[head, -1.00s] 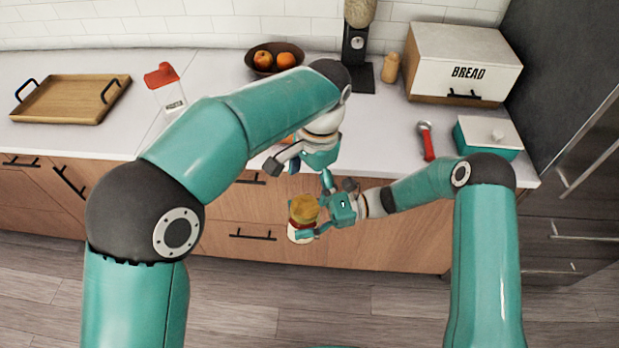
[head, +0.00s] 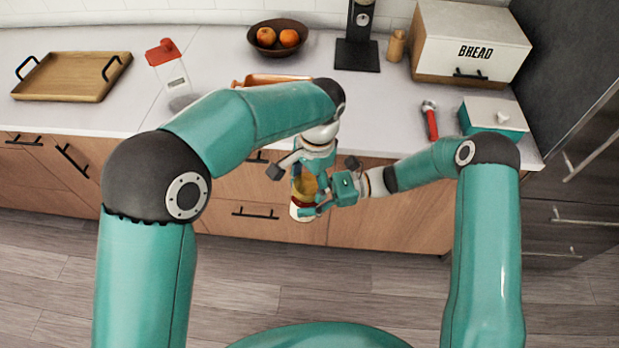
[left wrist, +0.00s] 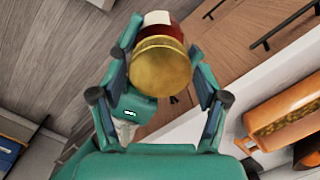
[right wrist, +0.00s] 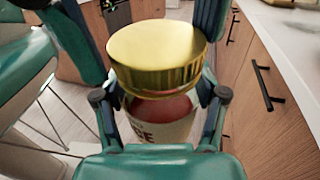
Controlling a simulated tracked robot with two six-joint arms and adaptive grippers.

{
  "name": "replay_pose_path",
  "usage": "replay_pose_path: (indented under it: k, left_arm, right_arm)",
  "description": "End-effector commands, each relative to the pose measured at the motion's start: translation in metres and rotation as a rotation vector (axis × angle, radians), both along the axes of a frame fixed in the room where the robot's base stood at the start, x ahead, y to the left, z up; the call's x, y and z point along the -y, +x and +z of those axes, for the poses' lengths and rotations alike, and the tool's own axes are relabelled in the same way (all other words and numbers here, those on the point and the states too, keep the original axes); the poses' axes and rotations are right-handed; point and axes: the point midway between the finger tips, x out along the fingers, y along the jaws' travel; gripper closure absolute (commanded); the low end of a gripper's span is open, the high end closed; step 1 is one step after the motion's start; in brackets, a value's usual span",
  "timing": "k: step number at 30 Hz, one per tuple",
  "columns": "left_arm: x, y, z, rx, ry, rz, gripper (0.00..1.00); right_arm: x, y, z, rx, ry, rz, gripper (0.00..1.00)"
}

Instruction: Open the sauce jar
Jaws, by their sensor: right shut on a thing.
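The sauce jar (head: 301,212) has a gold lid (head: 304,187) on it and a pale label. It is held roughly upright in the air in front of the counter. My right gripper (head: 316,203) is shut on the jar's body, below the lid; the label and reddish contents show in the right wrist view (right wrist: 165,125). My left gripper (left wrist: 162,50) comes from above, with its fingers spread on either side of the lid. In the right wrist view the left fingers stand beside the lid (right wrist: 157,58). Whether they touch it is hard to tell.
The counter (head: 215,60) behind holds a wooden tray (head: 70,78), a red-topped container (head: 168,66), a fruit bowl (head: 262,38), a bread box (head: 470,45), a red-handled tool (head: 431,122) and a teal box (head: 492,118). Drawer handles (head: 255,214) stick out near the jar.

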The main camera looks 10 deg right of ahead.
Motion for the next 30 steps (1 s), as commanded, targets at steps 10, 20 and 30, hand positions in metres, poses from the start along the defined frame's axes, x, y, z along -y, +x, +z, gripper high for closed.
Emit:
replay_pose_path:
  k: [10,20,30]
  left_arm:
    - [0.0001,0.0001,0.0004,0.001,0.0,0.013,0.78]
    - [-0.0015,0.0002,0.0011,0.001,0.0,0.012,0.78]
    - [-0.0017,0.0004,0.0017,0.002,0.001,0.012,0.78]
  right_arm:
    - [0.0,0.0002,0.0009,0.001,0.002,0.0,1.0]
    - [0.0,0.0002,0.0008,0.001,0.001,0.0,1.0]
    - [0.0002,0.0002,0.0007,0.001,0.001,0.0,1.0]
